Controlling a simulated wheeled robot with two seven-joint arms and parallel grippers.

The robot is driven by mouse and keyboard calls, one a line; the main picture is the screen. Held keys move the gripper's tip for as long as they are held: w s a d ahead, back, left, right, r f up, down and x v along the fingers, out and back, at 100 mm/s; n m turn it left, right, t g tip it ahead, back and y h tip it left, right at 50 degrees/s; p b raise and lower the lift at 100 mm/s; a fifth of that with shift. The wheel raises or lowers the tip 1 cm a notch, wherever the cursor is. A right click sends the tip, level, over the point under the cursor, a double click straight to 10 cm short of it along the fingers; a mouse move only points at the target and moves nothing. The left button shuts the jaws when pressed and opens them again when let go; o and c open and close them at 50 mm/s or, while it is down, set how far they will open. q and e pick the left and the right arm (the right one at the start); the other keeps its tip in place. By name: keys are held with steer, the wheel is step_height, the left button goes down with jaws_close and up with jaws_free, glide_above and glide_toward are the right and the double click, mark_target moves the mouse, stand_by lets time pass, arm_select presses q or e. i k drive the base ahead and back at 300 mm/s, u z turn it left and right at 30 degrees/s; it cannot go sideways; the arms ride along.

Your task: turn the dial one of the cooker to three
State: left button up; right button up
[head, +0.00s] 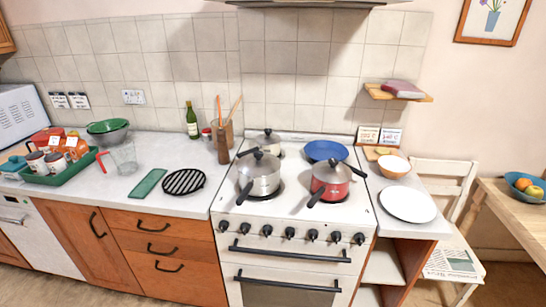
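The white cooker (283,257) stands in the middle of the head view, between the wooden cabinets and a small side counter. A row of several black dials runs along its front panel, above a black oven handle (290,254). The leftmost dial (223,226) is near the panel's left end, and the rightmost dial (360,239) is near its right end. Dial numbers and pointer settings are too small to read, so I cannot tell which is dial one. Neither of my grippers shows in this view.
A steel pot (259,178) and a red pan (330,184) stand on the hob, their black handles reaching toward the front edge above the dials. The space before the dials looks clear.

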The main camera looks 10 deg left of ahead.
mark_target(224, 225)
steer(key=k, duration=1.1)
steer(key=z, duration=0.7)
steer(key=i, duration=1.55)
steer(key=u, duration=0.75)
